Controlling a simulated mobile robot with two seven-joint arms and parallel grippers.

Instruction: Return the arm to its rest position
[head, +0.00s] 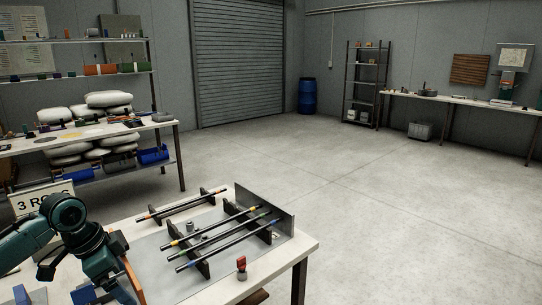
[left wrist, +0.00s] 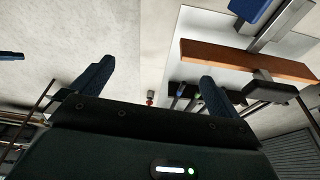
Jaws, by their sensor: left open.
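My left arm comes in from the left in the head view, with its gripper (head: 106,294) low over the near left part of the workbench (head: 312,245). The left wrist view shows its two blue fingers (left wrist: 153,80) spread wide with nothing between them. On the bench, several black rods with coloured bands, among them a yellow-banded rod (head: 213,227) and a blue-banded rod (head: 228,240), lie across dark supports. An orange-banded rod (head: 182,205) lies farther back. My right gripper is in neither view.
An orange board (head: 134,279) stands right beside the left gripper; it also shows in the wrist view (left wrist: 245,60). A small red-topped object (head: 241,268) stands near the bench front. A "3 RODS" sign (head: 42,197) is behind the arm. The floor to the right is clear.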

